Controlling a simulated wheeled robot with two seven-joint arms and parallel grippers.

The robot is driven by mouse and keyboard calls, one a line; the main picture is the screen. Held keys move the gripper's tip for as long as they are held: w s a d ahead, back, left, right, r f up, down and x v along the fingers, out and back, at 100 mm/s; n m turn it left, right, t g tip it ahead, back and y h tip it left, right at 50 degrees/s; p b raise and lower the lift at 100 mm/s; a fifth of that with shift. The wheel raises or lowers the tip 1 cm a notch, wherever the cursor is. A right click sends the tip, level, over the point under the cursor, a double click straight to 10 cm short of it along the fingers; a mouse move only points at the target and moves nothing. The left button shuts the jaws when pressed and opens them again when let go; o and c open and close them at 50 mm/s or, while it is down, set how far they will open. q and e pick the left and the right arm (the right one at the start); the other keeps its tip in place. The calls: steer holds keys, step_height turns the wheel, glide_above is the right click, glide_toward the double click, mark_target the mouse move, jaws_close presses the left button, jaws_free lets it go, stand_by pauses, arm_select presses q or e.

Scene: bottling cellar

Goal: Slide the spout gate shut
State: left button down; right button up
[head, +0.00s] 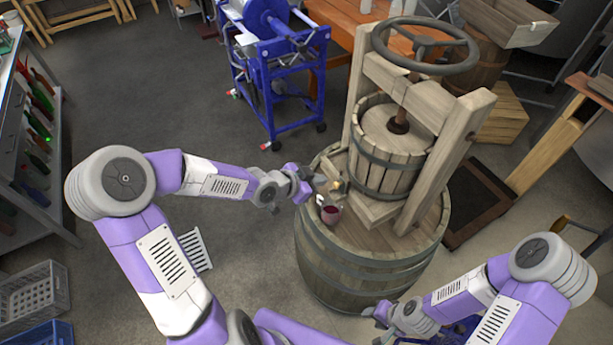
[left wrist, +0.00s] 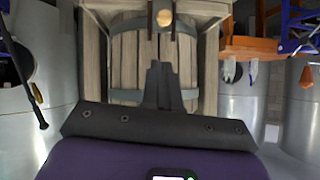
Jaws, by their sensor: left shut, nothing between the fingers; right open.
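The wooden press (head: 415,125) stands on an upright barrel (head: 350,270). Low on its left side is a small brass-coloured knob (head: 338,186), seemingly part of the spout gate; the gate's position cannot be told. In the left wrist view a round tan knob (left wrist: 165,17) shows at the top, in front of the staves. My left gripper (head: 324,185) is shut and empty beside the spout; its fingers (left wrist: 164,75) point toward the knob, with no clear contact. A cup of dark red liquid (head: 331,214) stands on the barrel just below. My right gripper (head: 372,314) is open and empty near the barrel's lower front.
The press has a large handwheel (head: 425,45) on top. A blue machine on a wheeled stand (head: 275,70) is behind to the left. A bottle rack (head: 35,130) and a grey crate (head: 35,295) line the left.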

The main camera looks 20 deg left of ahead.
arm_select(q)
steer(key=p+v, duration=0.2)
steer(key=v, duration=0.2)
steer(key=shift+s+a+r, duration=0.1)
steer(key=shift+s+r, duration=0.05)
steer(key=shift+s, duration=0.05)
stand_by(0.4)
steer(key=s+d+f+n+g+b, duration=0.1)
steer(key=s+d+f+n+b, duration=0.15)
steer(key=f, duration=0.55)
steer(key=s+d+f+n+g+h+b, duration=0.1)
steer(key=s+d+f+n+g+b, duration=0.2)
steer(key=f, duration=0.5)
steer(key=s+d+f+n+b, duration=0.1)
steer(key=d+f+b, duration=0.1)
steer(key=f+b, duration=0.45)
steer(key=s+f+n+g+y+b, duration=0.1)
steer(key=s+f+n+g+b, duration=0.1)
steer(key=s+f, duration=0.4)
steer(key=s+d+f+n+g+y+b, duration=0.1)
steer(key=s+f, duration=0.5)
steer(key=f, duration=0.8)
steer(key=shift+s+d+n+g+b, duration=0.2)
steer(key=shift+d+n+g+b, duration=0.15)
steer(key=shift+n+g+b, duration=0.6)
